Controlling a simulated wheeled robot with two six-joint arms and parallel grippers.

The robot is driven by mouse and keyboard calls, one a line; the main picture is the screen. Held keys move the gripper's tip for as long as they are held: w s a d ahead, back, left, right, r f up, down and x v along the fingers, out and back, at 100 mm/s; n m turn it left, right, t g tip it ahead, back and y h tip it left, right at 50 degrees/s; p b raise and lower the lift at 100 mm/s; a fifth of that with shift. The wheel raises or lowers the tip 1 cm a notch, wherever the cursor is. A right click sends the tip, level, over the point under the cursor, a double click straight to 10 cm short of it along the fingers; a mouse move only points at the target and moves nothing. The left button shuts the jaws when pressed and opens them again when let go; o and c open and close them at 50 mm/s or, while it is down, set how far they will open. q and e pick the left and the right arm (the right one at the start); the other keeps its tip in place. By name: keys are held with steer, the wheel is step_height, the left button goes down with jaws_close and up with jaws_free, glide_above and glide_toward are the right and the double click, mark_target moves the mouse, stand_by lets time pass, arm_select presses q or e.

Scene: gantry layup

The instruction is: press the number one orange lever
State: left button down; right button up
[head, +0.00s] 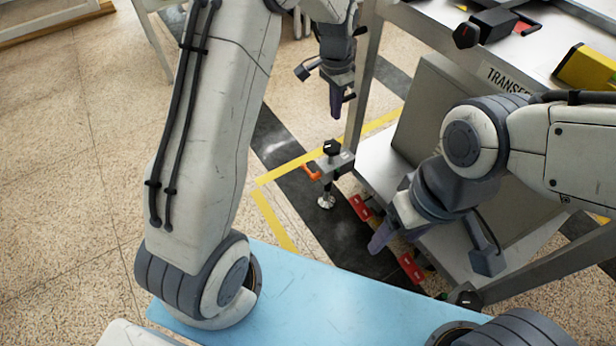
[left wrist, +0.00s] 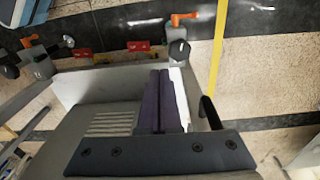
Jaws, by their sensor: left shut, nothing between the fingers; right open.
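One orange lever (head: 311,172) sticks out from a grey fitting with a black knob (head: 332,147) and a round foot, at the near left corner of the cart. The left wrist view shows this lever (left wrist: 183,19) beyond the fingers and a second orange lever (left wrist: 28,41) at the far left. I cannot read a number on either. My left gripper (head: 336,108) points down above and behind the first lever, apart from it. Its fingers (left wrist: 158,100) are shut and empty. My right gripper (head: 380,240) is open, lower right of the lever, near the red blocks.
The grey cart's lower shelf (head: 375,160) and post (head: 362,75) stand close to my left gripper. Red blocks (head: 410,267) line the shelf edge. A yellow object (head: 588,68) lies on the upper top. Open floor (head: 70,150) spreads at the left.

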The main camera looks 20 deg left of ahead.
arm_select(q)
steer(key=b, duration=0.7)
glide_above(308, 172)
steer(key=w, duration=0.3)
step_height(308, 172, down, 16)
steer(key=r, duration=0.1)
steer(key=shift+w+f, duration=0.15)
steer(key=shift+f, duration=0.05)
arm_select(e)
step_height(308, 172, down, 10)
steer(key=shift+r, duration=0.2)
arm_select(q)
steer(key=shift+f, duration=0.1)
step_height(308, 172, down, 13)
steer(key=s+b, duration=0.1)
steer(key=b, duration=0.8)
steer(key=shift+s+a, duration=0.2)
steer(key=shift+a, duration=0.2)
arm_select(e)
step_height(308, 172, down, 9)
steer(key=shift+f, duration=0.15)
arm_select(q)
steer(key=shift+f, duration=0.1)
